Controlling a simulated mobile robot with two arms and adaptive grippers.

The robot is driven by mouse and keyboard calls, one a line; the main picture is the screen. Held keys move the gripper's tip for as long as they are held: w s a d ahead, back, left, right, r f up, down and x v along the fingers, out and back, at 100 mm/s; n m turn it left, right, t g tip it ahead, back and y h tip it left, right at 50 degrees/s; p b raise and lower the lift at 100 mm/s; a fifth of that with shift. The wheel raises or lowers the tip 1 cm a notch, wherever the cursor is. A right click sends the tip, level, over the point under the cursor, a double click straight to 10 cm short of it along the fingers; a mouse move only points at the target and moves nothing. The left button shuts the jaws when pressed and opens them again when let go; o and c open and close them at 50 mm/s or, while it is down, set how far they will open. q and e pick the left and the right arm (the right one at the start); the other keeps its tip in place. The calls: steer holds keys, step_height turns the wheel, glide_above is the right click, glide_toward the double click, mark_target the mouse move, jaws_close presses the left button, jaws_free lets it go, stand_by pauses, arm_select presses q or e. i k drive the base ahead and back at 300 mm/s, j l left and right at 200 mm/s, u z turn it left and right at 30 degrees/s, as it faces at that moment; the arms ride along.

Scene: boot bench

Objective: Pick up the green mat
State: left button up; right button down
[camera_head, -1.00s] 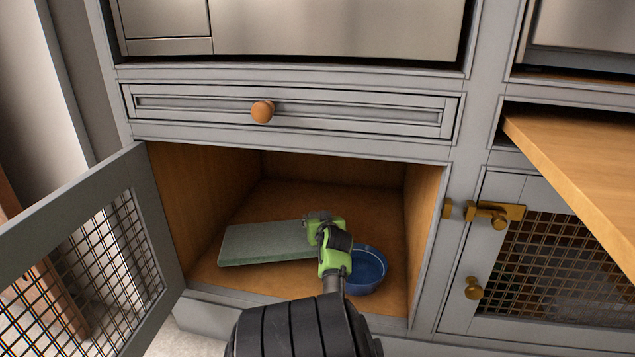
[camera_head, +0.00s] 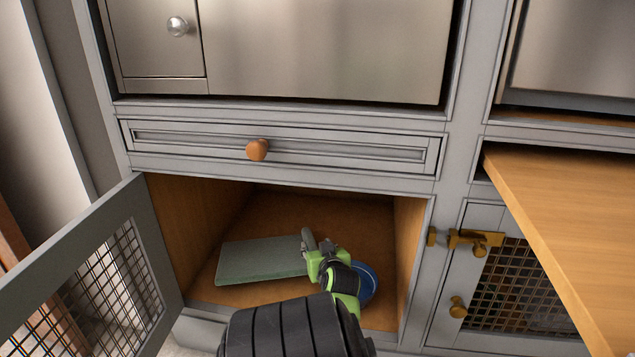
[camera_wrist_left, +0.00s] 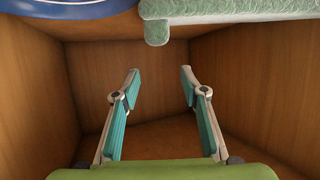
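The green mat (camera_head: 262,260) lies flat on the floor of the open lower compartment, left of centre. It also shows along the top right of the left wrist view (camera_wrist_left: 235,10). My left gripper (camera_head: 317,245) reaches into the compartment at the mat's right end. In the left wrist view its two fingers (camera_wrist_left: 160,88) are spread apart with nothing between them. The mat lies above the fingertips in that picture, outside the gap. I cannot tell whether a finger touches the mat. My right gripper is not in view.
A blue bowl (camera_head: 366,283) stands right of the mat, partly hidden by my left gripper. The mesh door (camera_head: 150,235) is open on the left. A drawer (camera_head: 330,150) lies above the compartment, and a wooden board (camera_head: 560,200) juts out on the right.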

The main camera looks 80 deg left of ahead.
mark_target(273, 258)
steer(key=k+l, duration=0.65)
steer(key=k, duration=0.25)
